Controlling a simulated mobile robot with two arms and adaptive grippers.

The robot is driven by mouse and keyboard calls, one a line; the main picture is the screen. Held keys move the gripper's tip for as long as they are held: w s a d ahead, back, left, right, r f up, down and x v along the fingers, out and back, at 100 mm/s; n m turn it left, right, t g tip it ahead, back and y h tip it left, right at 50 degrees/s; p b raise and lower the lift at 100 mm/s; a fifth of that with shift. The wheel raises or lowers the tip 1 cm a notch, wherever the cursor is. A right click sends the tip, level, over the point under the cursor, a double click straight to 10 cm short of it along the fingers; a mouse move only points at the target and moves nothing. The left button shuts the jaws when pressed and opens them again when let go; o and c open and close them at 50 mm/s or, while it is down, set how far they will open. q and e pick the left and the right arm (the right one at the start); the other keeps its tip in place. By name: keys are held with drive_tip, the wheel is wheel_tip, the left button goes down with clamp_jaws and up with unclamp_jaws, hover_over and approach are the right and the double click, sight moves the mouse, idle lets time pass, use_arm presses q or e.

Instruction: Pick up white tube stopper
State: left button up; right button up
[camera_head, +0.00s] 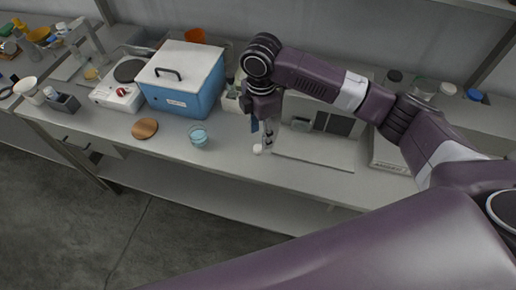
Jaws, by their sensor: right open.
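A small white stopper (258,149) is on the bench near its front edge, in the middle of the head view. My right gripper (262,133) points down just above and beside it, and is open. The fingers are small here, and I cannot tell whether they touch the stopper. My right arm comes in from the right and hides part of the bench behind it. My left gripper is not in view.
A blue box with a white lid (186,79), a hot plate (117,97), a brown disc (145,129) and a beaker of blue liquid (199,137) stand to the left. A grey device (318,147) is close on the right. The bench front edge is near.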

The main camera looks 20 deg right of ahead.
sight(259, 147)
drive_tip(key=f+p, duration=0.1)
drive_tip(key=f, duration=0.2)
drive_tip(key=f+p, duration=0.1)
drive_tip(key=f, duration=0.2)
drive_tip(key=shift+w+a+f, duration=0.15)
drive_tip(key=shift+a, duration=0.05)
drive_tip(key=shift+f, duration=0.65)
drive_tip(key=c, duration=0.9)
